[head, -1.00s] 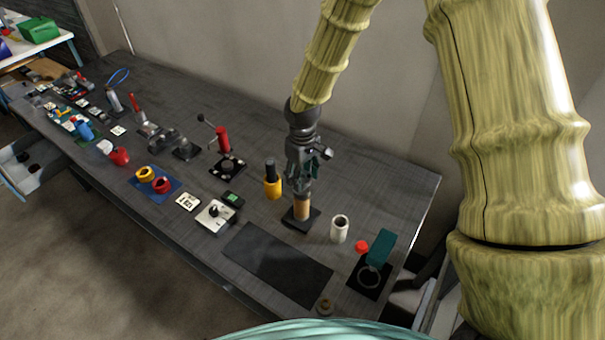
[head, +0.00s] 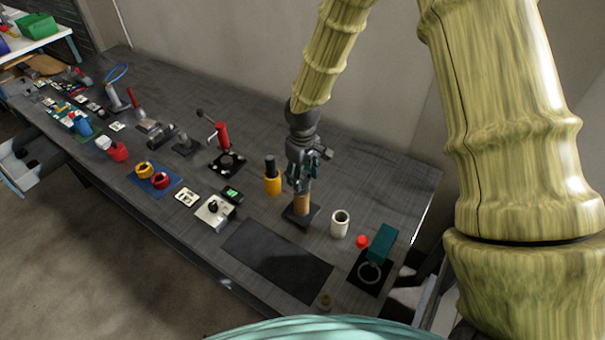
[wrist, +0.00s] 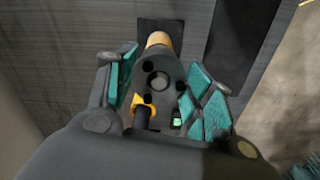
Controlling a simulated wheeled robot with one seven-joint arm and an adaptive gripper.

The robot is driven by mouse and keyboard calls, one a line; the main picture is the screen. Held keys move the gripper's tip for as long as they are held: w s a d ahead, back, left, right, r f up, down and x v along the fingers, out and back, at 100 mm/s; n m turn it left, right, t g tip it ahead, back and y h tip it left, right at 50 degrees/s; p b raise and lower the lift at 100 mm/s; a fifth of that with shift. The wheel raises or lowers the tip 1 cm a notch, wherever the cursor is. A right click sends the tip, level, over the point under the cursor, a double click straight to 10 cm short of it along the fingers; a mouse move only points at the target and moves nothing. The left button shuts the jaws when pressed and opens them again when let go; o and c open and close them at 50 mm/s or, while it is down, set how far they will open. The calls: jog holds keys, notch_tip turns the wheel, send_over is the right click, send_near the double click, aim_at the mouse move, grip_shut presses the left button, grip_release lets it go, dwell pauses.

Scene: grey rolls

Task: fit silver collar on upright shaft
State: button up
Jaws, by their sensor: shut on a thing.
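The upright shaft appears as a tan cylinder (head: 302,204) on a black square base (head: 301,219). Its tan side also shows at the top of the wrist view (wrist: 158,40). My gripper (head: 302,183) points down directly over it. In the wrist view my gripper (wrist: 160,88) has teal-padded fingers on both sides of a round grey piece with a centre hole, which I take as the silver collar (wrist: 160,82). The collar is at the shaft's top end. Whether the shaft passes through it is hidden.
A yellow cup with a black handle (head: 272,182) stands close left. A white hollow cylinder (head: 340,222), a red knob (head: 362,241) and a teal block (head: 382,243) stand to the right. A bare dark mat (head: 275,260) lies in front. Several fixtures fill the table's left.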

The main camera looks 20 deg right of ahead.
jog(key=shift+f, duration=0.4)
jog(key=o, duration=1.3)
notch_tip(320, 180, up, 12)
dwell(0.4)
